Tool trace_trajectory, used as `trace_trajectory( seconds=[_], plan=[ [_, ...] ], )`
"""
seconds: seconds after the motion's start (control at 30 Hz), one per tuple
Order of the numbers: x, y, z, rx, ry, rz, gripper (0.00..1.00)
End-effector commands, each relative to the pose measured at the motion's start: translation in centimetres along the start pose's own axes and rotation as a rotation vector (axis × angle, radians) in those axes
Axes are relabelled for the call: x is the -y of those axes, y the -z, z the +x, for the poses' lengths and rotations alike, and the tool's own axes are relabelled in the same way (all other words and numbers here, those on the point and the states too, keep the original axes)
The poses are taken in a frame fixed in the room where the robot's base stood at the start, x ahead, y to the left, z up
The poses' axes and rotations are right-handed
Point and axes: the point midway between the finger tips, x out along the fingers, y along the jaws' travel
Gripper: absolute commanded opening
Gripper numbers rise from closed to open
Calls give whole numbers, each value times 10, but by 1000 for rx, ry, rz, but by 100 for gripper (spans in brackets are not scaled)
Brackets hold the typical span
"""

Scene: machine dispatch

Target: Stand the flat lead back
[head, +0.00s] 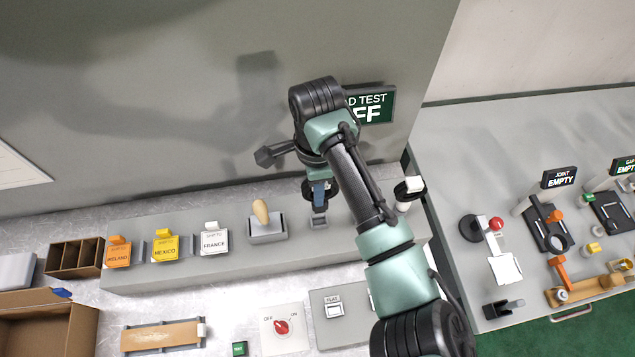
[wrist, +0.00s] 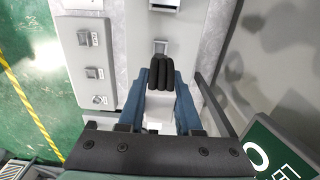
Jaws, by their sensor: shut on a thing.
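A switch plate labelled FLAT (head: 333,299) is on the panel in front.
Orange, yellow and white shipping cards (head: 214,239) stand left on the ledge, beside a block with a tan rounded piece (head: 261,211). A red OFF/ON knob (head: 281,327) is in front. A sign reading OFF (head: 372,108) hangs behind my arm. A second bench (head: 470,150) is right.

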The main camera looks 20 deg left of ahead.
Motion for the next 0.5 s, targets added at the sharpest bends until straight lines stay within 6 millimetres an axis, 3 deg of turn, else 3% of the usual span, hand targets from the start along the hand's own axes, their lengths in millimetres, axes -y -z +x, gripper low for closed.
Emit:
trace_trajectory(
  seconds=[0.07,0.5],
  plan=[
    [0,-2,-4,4,0,0,0],
    [0,-1,38,1,0,0,0]
  ],
)
